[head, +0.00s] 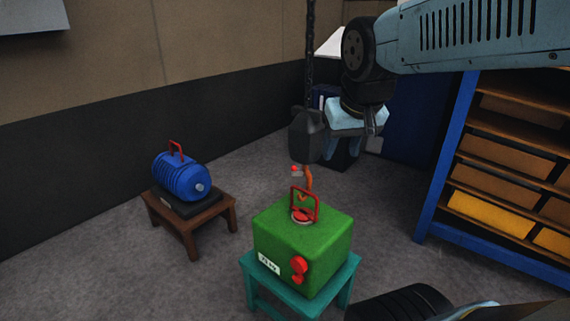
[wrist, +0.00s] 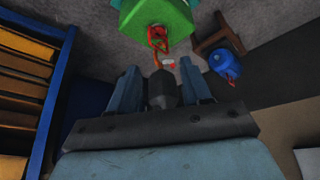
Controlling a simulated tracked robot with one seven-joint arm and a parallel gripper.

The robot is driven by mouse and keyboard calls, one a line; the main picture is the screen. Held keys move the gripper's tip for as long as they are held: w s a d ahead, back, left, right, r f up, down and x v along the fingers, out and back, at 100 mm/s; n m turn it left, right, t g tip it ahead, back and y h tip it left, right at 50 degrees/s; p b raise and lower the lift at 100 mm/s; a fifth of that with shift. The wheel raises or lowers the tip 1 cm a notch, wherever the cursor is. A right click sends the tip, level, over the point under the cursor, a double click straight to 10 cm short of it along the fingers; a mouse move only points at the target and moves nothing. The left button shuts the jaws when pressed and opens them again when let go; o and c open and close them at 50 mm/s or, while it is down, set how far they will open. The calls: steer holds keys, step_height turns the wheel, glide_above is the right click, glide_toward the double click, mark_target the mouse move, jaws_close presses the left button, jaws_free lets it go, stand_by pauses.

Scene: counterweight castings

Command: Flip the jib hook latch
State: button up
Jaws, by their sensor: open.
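The orange jib hook (head: 308,181) hangs under a dark hook block (head: 307,137) on a chain. A small red and pale piece (head: 296,171), perhaps the latch, shows at the hook's left side; it also shows in the wrist view (wrist: 169,65). Below is a green casting (head: 302,240) with a red handle (head: 305,203); the hook's tip appears close to the handle, but I cannot tell if they touch. My gripper (head: 352,148) is open and empty, right of the block. In the wrist view the block (wrist: 162,88) appears between the fingers, contact unclear.
The casting sits on a teal stand (head: 262,288). A blue motor-like casting (head: 180,177) with a red handle stands on a brown stool (head: 190,222) at the left. A blue shelf (head: 443,165) with bins is at the right. The chain (head: 311,50) rises beside my arm.

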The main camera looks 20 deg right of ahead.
steer(key=w+f+m+g+h, duration=0.1)
steer(key=w+f+m, duration=0.1)
steer(key=w, duration=1.3)
steer(key=m+h, duration=0.1)
glide_toward(293, 169)
steer(key=x, duration=0.8)
steer(key=shift+w+d, duration=0.2)
steer(key=shift+w, duration=0.15)
steer(key=shift+c, duration=0.3)
jaws_close()
